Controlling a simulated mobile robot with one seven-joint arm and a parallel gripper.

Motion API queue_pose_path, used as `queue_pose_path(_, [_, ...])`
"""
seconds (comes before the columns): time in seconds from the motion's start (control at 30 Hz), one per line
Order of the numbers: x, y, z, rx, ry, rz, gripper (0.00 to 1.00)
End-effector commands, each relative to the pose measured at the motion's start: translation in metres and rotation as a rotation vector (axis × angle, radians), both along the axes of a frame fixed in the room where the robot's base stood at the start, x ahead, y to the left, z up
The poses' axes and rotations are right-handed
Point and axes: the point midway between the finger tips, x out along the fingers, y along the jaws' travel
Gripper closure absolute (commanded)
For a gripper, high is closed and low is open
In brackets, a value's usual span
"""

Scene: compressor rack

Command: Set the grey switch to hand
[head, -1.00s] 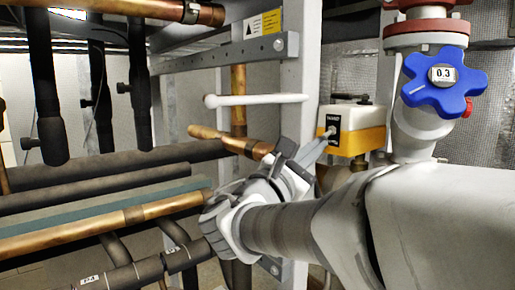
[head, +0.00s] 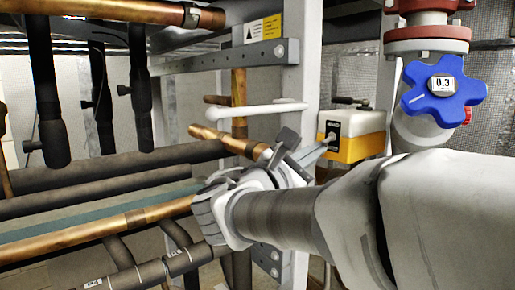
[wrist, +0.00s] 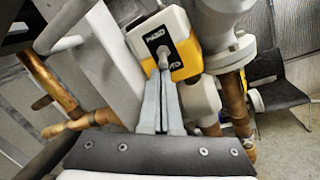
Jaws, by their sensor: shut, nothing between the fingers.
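The grey switch (wrist: 163,58) is a small lever on a black label plate (wrist: 158,38) on the front of a yellow and white box. The plate has white lettering, part of which looks like "HAND". In the head view the box (head: 362,147) stands right of the rack post, with the switch (head: 331,137) on its left face. My gripper (wrist: 164,76) is shut with its fingertips at the switch's lower end in the wrist view. Touching or just apart, I cannot tell. In the head view my gripper (head: 325,146) points at the plate. The lever's exact setting is unclear.
A white rod handle (head: 255,110) and a copper pipe end (head: 225,140) lie left of my gripper. The grey rack post (head: 300,80) is close beside it. A blue valve wheel (head: 444,87) on a flanged pipe stands to the right, above my arm.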

Motion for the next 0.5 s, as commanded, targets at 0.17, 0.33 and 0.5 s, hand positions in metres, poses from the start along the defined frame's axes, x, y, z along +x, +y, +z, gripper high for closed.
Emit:
queue_pose_path(0.17, [-0.0006, 0.0011, 0.0035, 0.034, 0.024, 0.001, 1.00])
queue_pose_path(0.33, [-0.0013, 0.0018, 0.0053, 0.067, 0.048, 0.001, 1.00])
queue_pose_path(0.5, [-0.0017, 0.0025, 0.0069, 0.090, 0.064, 0.001, 1.00])
